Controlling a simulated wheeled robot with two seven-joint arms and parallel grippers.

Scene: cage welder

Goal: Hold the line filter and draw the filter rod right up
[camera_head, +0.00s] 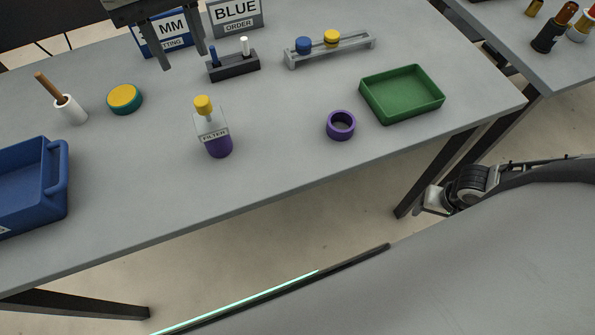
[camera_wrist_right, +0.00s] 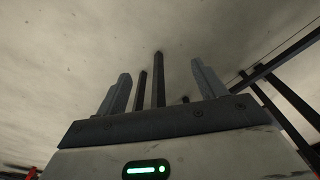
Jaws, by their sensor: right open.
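The line filter (camera_head: 212,133) stands upright on the grey table, with a clear upper body, a FILTER label and a purple lower part. The filter rod shows as a yellow knob (camera_head: 203,104) on top; its lower part cannot be made out. My left gripper (camera_head: 189,65) is at the top of the head view, pointing down, its fingers apart and empty. It is behind and above the filter, not touching it. My right gripper (camera_wrist_right: 160,70) shows in the right wrist view with its fingers apart and nothing held, away from the filter.
A purple ring (camera_head: 340,125) and green tray (camera_head: 402,94) lie right of the filter. A teal-yellow disc (camera_head: 124,99), white cup (camera_head: 70,109) and blue bin (camera_head: 30,185) are left. Small racks (camera_head: 233,67) (camera_head: 330,50) and signs stand behind. Table around the filter is clear.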

